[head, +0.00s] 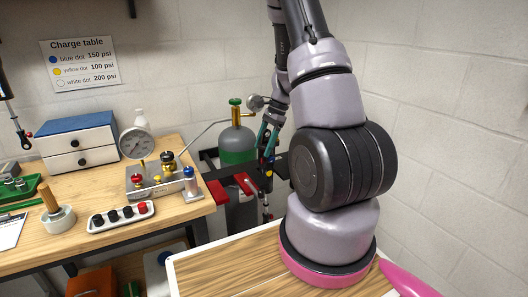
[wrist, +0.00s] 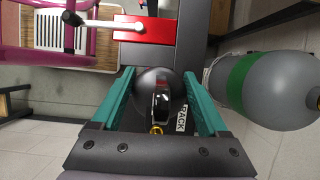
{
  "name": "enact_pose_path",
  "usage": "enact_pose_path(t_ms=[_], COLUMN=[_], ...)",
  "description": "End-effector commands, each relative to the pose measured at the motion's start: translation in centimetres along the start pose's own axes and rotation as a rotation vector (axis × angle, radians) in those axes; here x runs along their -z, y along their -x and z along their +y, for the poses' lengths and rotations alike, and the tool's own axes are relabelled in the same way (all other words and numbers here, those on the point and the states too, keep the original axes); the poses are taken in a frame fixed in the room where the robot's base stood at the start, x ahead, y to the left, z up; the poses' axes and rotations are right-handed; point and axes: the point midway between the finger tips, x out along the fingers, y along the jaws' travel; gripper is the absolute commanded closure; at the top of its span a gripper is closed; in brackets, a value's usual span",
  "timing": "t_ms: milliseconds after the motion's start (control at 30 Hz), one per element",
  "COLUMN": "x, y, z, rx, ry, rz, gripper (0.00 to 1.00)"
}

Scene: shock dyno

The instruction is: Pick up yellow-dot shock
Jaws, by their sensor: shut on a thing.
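My gripper (head: 268,138), with teal fingers, is beside the gas cylinder in the head view. It is shut on a slim dark shock (head: 265,165), which hangs roughly upright below the fingers near the black stand. In the wrist view the fingers of my gripper (wrist: 158,76) stand on both sides of the shock (wrist: 161,103), seen nearly end-on as a black and silver body with a yellow ring at its near end. A yellow dot on its side cannot be made out clearly. The shock's lower part is small and partly hidden in both views.
A red clamp (head: 232,188) on a black stand sits close to the shock; the red part also shows in the wrist view (wrist: 143,30). A green-banded gas cylinder (head: 237,145) stands right behind. The wooden bench (head: 185,208) at left holds a gauge (head: 136,143) and fittings.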

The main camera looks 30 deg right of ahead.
Motion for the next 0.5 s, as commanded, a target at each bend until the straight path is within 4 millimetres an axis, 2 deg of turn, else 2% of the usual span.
enact_pose_path(t_ms=[67, 500], x=[-0.3, -0.3], y=[0.8, 0.7], z=[0.0, 6.4], rx=[0.003, 0.002], ry=[0.002, -0.002], rz=[0.001, 0.000], gripper=[1.00, 1.00])
